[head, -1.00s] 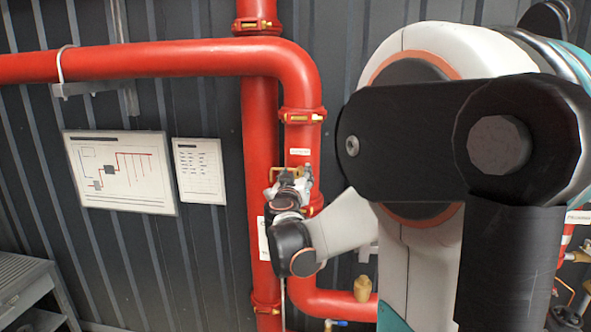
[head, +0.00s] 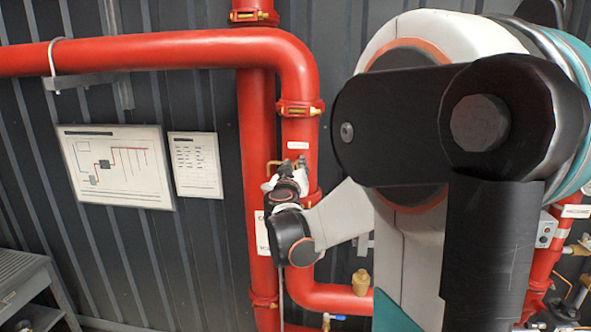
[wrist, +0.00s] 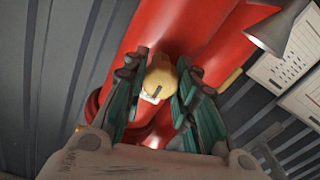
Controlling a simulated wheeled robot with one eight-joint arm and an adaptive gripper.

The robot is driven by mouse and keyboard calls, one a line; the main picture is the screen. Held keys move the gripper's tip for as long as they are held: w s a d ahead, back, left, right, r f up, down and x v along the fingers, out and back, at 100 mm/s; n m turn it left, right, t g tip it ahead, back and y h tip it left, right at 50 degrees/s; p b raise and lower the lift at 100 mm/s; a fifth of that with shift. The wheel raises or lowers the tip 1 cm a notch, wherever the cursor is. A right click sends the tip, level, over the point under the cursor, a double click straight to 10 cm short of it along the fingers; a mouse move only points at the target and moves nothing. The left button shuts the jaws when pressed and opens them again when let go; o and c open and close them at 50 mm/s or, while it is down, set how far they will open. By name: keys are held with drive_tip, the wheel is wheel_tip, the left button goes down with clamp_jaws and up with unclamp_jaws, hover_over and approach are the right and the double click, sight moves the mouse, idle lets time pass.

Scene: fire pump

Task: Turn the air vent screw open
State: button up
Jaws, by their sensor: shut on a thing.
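In the head view my gripper (head: 292,168) is at the vertical red pipe, below the bend. There the screw is mostly hidden by my gripper and wrist.
Red pipes (head: 160,50) run across and down the dark ribbed wall. Two white sheets, a diagram (head: 117,166) and a list (head: 195,165), hang at left. A brass fitting (head: 361,282) stands on the lower pipe. A grey cabinet (head: 20,285) is at lower left.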

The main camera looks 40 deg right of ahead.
drive_tip(key=n+b, duration=0.2)
drive_tip(key=n, duration=0.5)
drive_tip(key=shift+f+b, duration=0.1)
drive_tip(key=shift+b, duration=0.2)
drive_tip(key=n+b, duration=0.1)
drive_tip(key=n, duration=0.6)
drive_tip(key=shift+w+a+f+b, duration=0.1)
drive_tip(key=shift+b, duration=0.3)
drive_tip(key=n, duration=0.4)
drive_tip(key=shift+f+n+b, duration=0.1)
drive_tip(key=shift+n+b, duration=0.2)
drive_tip(key=shift+b, duration=0.1)
drive_tip(key=shift+o, duration=0.2)
drive_tip(key=n, duration=0.4)
drive_tip(key=shift+n+b, duration=0.3)
drive_tip(key=shift+n, duration=0.1)
drive_tip(key=shift+f, duration=0.1)
drive_tip(key=o, duration=1)
drive_tip(key=shift+o, duration=0.2)
